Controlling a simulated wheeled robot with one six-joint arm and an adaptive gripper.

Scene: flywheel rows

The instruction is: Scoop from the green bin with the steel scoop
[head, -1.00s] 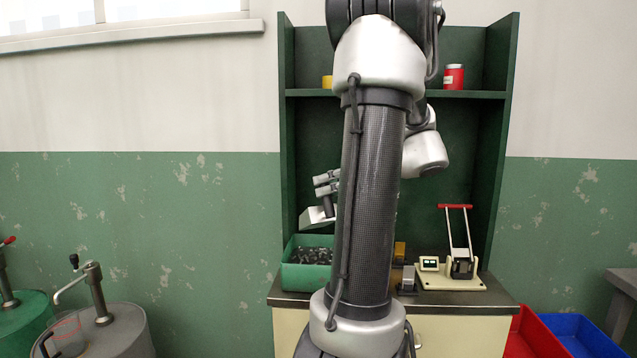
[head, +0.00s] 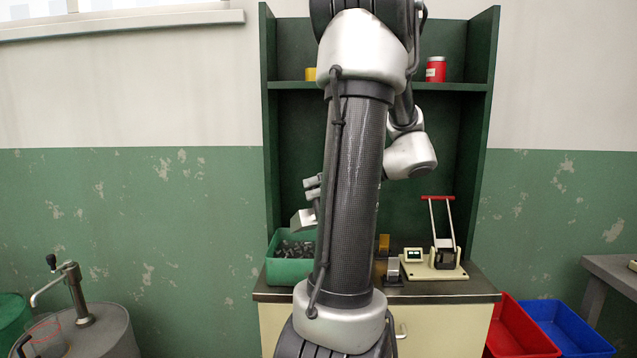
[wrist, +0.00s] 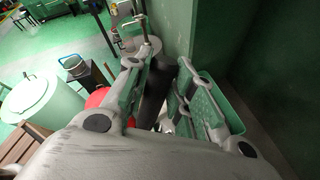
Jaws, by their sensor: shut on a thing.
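The green bin (head: 292,271) stands at the left end of the bench and holds many small dark grey parts (head: 296,249). My gripper (head: 313,190) is above the bin, partly hidden behind my own arm. It is shut on the black handle (wrist: 154,92) of the steel scoop, which shows between the fingers in the wrist view. The scoop's pale metal pan (head: 303,219) hangs just over the bin's back part, tilted. I cannot tell whether anything lies in it. Part of a green bin wall (wrist: 226,105) shows beyond the right finger in the wrist view.
A press with a red-handled lever (head: 446,258) stands on the bench (head: 470,289) at right. A red jar (head: 436,70) is on the shelf above. Red (head: 519,335) and blue (head: 567,329) bins are at lower right. A grey drum with a pump (head: 90,330) stands left.

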